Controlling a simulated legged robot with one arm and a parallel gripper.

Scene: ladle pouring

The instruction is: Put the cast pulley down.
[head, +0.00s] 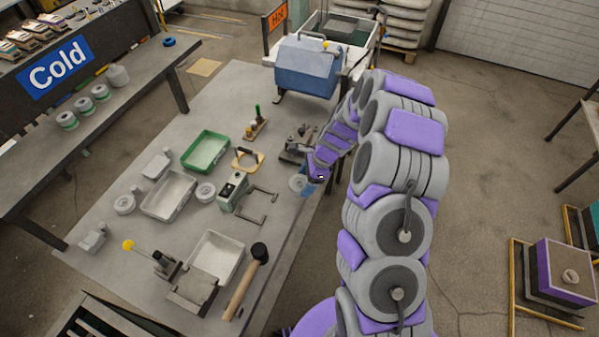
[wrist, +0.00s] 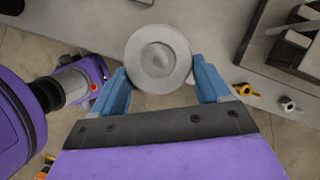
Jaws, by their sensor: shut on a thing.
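The cast pulley (wrist: 158,57) is a round grey disc with a raised ring at its centre. In the wrist view it sits between the two blue fingers of my gripper (wrist: 162,88), which are shut on it. In the head view the pulley (head: 297,183) shows as a small grey disc at the right edge of the grey table (head: 215,110), beside my gripper (head: 308,187). I cannot tell whether the pulley touches the table or hangs just above it. The fingers partly cover its sides in the wrist view.
A green tray (head: 205,152), a grey tray (head: 169,195) and a mallet (head: 245,282) lie on the table. A metal fixture (head: 299,143) stands close behind the gripper. A grey-green device (head: 233,192) is to its left. A dark bench with a Cold sign (head: 55,68) is at the left.

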